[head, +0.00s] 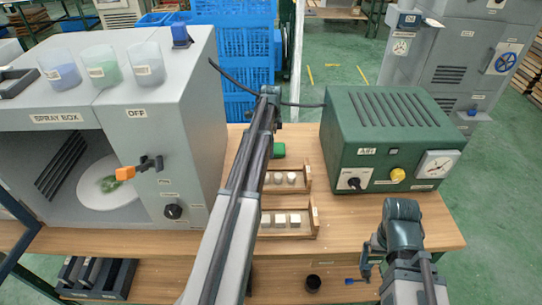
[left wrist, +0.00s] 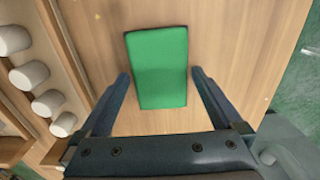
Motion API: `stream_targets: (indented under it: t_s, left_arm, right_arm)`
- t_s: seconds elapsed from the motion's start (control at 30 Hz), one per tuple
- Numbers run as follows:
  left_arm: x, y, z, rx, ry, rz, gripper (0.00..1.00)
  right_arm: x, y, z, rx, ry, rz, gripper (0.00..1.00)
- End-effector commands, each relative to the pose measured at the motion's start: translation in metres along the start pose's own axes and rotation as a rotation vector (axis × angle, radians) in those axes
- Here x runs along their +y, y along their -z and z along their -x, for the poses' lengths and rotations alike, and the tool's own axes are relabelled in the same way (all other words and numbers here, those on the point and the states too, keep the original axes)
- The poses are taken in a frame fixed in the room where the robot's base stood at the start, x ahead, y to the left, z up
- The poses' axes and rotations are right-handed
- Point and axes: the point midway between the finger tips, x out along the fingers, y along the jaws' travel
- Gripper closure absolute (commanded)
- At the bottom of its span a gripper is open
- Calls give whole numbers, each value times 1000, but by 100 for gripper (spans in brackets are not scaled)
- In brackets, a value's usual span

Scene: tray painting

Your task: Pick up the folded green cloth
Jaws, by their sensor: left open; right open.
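The folded green cloth (left wrist: 158,68) lies flat on the wooden table in the left wrist view. Only a small piece of the cloth (head: 279,150) shows in the head view, beside my left arm. My left gripper (left wrist: 160,74) is open, with its fingers on either side of the cloth in the picture and nothing held. I cannot tell its exact height above the cloth. In the head view my left arm hides this gripper. My right gripper (head: 367,261) is open and empty near the table's front right, away from the cloth.
Wooden racks (head: 307,218) with white cups stand near the cloth. A green air unit (head: 375,125) stands right.

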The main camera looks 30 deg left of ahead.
Motion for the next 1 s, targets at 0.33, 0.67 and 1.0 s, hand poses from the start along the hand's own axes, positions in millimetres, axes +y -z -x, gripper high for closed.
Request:
stream_targets:
  t_s: [0.33,0.67,1.0]
  left_arm:
    - [0,0,-8,0,0,0,2]
    - [0,0,-9,0,0,0,61]
    - [0,0,-7,0,0,0,76]
  right_arm:
    - [-1,0,-8,0,0,0,0]
    - [-1,0,-8,0,0,0,0]
    - [-1,0,-6,0,0,0,0]
